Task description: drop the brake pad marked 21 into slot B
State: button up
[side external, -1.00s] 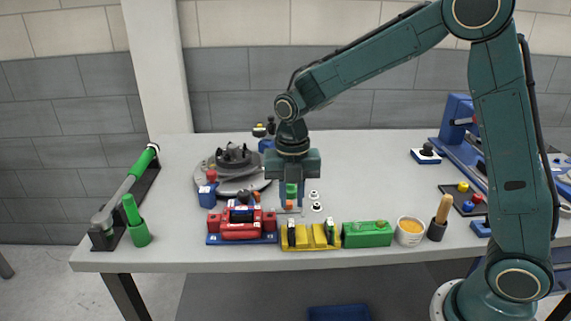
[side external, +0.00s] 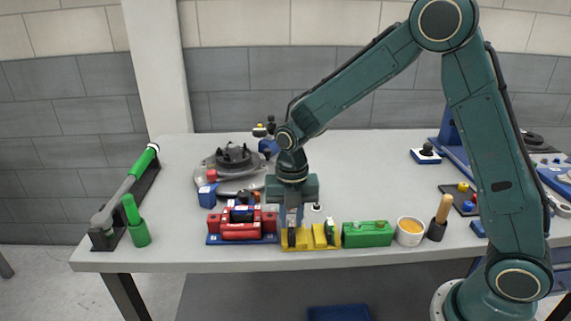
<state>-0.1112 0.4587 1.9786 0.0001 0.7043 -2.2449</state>
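A yellow rack (side external: 309,245) stands near the table's front edge. A dark upright pad (side external: 291,237) is at its left end, and another dark pad (side external: 330,232) stands toward its right end. The number 21 is not legible on either. My gripper (side external: 291,224) points straight down over the left pad, with its fingertips at the pad's top. The fingers are small here, and I cannot tell if they grip it. A red caliper-like fixture (side external: 240,230) on a blue base sits just left of the rack. No letter B is legible.
A green box (side external: 367,234), a cup with orange contents (side external: 409,230) and a wooden-handled tool (side external: 442,214) stand right of the rack. A grey disc assembly (side external: 233,165) is behind the fixture.

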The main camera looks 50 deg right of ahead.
aim_at(290, 223)
grip_shut()
jog(key=shift+r, duration=0.4)
jog(key=shift+r, duration=0.6)
jog(key=shift+r, duration=0.15)
jog(key=shift+r, duration=1.4)
jog(key=shift+w, duration=0.1)
